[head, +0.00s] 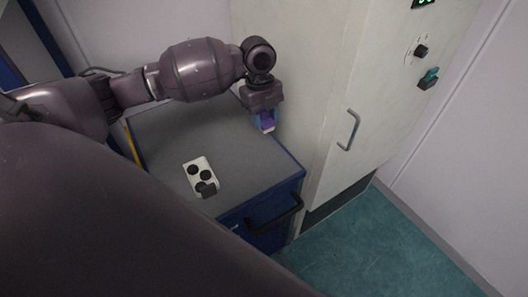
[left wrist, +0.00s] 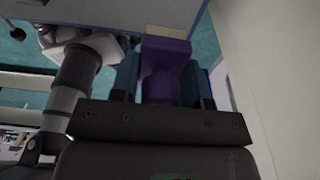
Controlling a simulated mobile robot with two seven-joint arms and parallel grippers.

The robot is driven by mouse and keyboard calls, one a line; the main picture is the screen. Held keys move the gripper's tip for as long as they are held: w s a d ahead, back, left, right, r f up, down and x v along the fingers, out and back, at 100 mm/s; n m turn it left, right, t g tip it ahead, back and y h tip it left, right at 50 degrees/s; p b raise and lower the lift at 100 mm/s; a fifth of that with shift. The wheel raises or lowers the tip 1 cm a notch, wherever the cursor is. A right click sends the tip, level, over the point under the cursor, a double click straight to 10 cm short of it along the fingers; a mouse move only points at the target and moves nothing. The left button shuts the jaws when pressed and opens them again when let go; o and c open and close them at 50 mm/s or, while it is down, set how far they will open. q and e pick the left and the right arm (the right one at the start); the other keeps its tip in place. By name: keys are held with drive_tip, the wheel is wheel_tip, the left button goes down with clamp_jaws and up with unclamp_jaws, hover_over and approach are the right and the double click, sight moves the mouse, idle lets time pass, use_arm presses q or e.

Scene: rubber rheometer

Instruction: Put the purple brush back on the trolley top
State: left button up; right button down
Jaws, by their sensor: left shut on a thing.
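The purple brush (head: 267,123) is held in my left gripper (head: 264,116) over the far right part of the trolley top (head: 227,150), close to the cabinet side. In the left wrist view the purple brush (left wrist: 166,65) sits between the two fingers of the left gripper (left wrist: 160,82), with a pale strip at its far end. The left gripper is shut on it. I cannot tell whether the brush touches the trolley top. My right gripper is not in view.
A white plate with dark round pieces (head: 201,176) lies on the trolley top near its front. A pale cabinet (head: 330,90) with a grey handle (head: 349,130) stands right beside the trolley. The trolley has a dark handle (head: 277,214) in front. The middle of the top is clear.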

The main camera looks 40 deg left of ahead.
use_arm(q)
hover_over(265, 160)
drive_tip(key=f, duration=0.8)
drive_tip(key=shift+a+f+b, duration=0.2)
drive_tip(key=shift+f+b, duration=0.1)
drive_tip(key=shift+f, duration=0.7)
wheel_tip(265, 160, down, 4)
drive_tip(key=shift+r, duration=0.1)
drive_tip(key=o, duration=0.9)
drive_tip(key=shift+f+b, duration=0.2)
drive_tip(key=shift+b, duration=0.1)
